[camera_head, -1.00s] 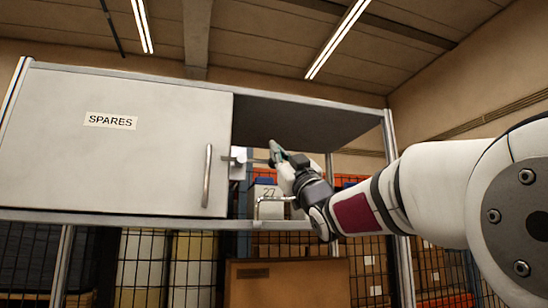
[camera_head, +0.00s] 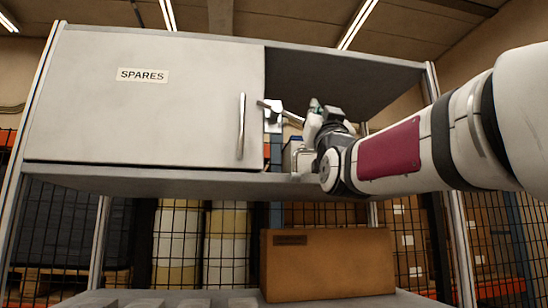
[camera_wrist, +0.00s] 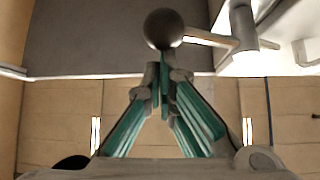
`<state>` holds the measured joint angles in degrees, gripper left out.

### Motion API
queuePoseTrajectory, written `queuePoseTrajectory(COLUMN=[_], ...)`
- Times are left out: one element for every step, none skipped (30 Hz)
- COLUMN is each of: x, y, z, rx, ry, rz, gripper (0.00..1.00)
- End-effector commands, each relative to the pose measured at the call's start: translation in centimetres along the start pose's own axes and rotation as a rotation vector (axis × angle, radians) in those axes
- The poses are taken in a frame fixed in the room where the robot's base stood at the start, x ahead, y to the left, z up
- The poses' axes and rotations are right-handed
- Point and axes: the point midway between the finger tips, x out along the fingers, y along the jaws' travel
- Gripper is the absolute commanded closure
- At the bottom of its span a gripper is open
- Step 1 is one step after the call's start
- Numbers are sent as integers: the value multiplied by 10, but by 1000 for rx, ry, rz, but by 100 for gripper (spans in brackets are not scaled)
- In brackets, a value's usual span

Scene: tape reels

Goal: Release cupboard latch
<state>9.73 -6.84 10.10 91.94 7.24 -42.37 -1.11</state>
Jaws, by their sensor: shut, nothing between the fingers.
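The white cupboard door (camera_head: 150,95), labelled SPARES, is closed at the left, with an upright bar handle (camera_head: 242,127) near its right edge. The latch (camera_head: 273,106) sits at that edge, and its thin lever slopes down to the right towards my gripper (camera_head: 314,104). In the wrist view the lever (camera_wrist: 208,39) ends in a dark ball knob (camera_wrist: 163,28). My gripper (camera_wrist: 164,72) is shut and empty, with its green-padded fingertips together just below the knob in that picture. I cannot tell whether they touch it.
The open bay (camera_head: 340,80) right of the door holds a pale box (camera_head: 292,155), partly hidden by my gripper. The shelf edge (camera_head: 170,183) runs below. A brown carton (camera_head: 325,264) stands lower down, with wire mesh behind. My arm crosses from the right.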

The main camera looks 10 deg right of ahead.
Motion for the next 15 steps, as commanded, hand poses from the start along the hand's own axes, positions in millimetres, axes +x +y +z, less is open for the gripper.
queuePoseTrajectory(x=[-4, -6, -8, -9, -10, -12, -14, -15, -17, -18, -19, -21, -23, -24, -26], y=[-2, -2, -3, -4, -4, -5, -6, -7, -8, -9, -10, -12, -13, -15, -16], z=[8, 9, 11, 12, 13, 14, 15, 16, 17, 18, 20, 21, 22, 23, 24], rx=[30, 47, 70, 88, 107, 130, 148, 166, 191, 211, 229, 255, 274, 294, 319], ry=[0, 0, -1, -1, -2, -2, -2, -2, -3, -2, -4, -4, -4, -4, -4], rz=[26, 45, 70, 88, 108, 134, 154, 174, 201, 221, 242, 270, 291, 312, 341], gripper=[100, 100, 100, 100, 100, 100, 100, 100, 100, 100, 100, 100, 100, 100, 100])
